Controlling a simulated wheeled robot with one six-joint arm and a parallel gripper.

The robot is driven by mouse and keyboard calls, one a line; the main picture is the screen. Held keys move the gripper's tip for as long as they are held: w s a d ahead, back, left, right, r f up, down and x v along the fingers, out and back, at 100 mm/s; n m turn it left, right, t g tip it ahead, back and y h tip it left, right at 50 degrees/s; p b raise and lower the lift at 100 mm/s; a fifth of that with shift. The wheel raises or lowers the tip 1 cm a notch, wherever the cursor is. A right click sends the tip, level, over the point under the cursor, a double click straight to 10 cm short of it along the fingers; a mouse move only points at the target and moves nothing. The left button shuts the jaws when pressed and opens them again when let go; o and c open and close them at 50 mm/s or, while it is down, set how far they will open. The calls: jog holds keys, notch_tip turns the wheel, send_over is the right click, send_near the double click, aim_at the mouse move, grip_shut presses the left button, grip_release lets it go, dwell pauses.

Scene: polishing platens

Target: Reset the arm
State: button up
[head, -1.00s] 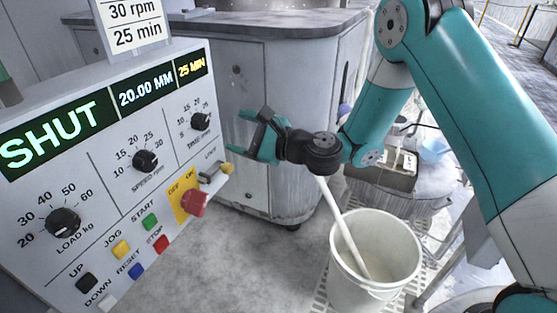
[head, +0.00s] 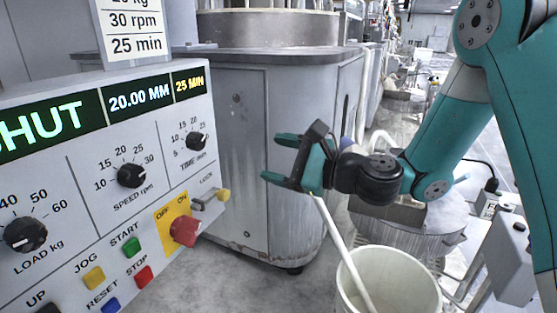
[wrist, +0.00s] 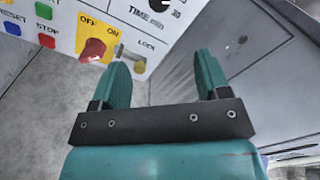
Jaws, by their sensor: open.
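My gripper (head: 275,160) is open and empty in the head view, to the right of the control panel (head: 75,190) and in front of the grey cabinet. Its two teal fingers point left. In the wrist view my gripper (wrist: 162,78) shows both fingers spread with nothing between them. The panel's red off/on switch (head: 185,231) on its yellow plate lies left of the fingertips, apart from them. It also shows in the wrist view (wrist: 93,50). My teal arm reaches in from the right.
A white bucket (head: 425,290) with a pale stick (head: 345,250) in it stands below my gripper. A grey cabinet (head: 255,90) stands behind it. The panel display reads 20.00 MM and 25 MIN. Grey floor is clear between panel and bucket.

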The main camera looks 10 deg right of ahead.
jog(key=s+a+n+g+h, duration=0.1)
jog(key=s+a+n+g, duration=0.25)
jog(key=s+n, duration=0.4)
jog(key=s+a+n+g+h, duration=0.1)
jog(key=s+a+n+g, duration=0.1)
jog(key=s+n+g, duration=0.45)
jog(key=s+d+f+n+g+h, duration=0.1)
jog(key=s+d+f+n+h, duration=0.1)
jog(key=s+d+n+h, duration=0.75)
notch_tip(320, 180, up, 32)
jog(key=s+y+p, duration=0.1)
jog(key=p, duration=3)
jog(key=shift+s+a+f+n, duration=0.2)
jog(key=shift+s+a+n, duration=0.1)
jog(key=shift+a+n, duration=0.15)
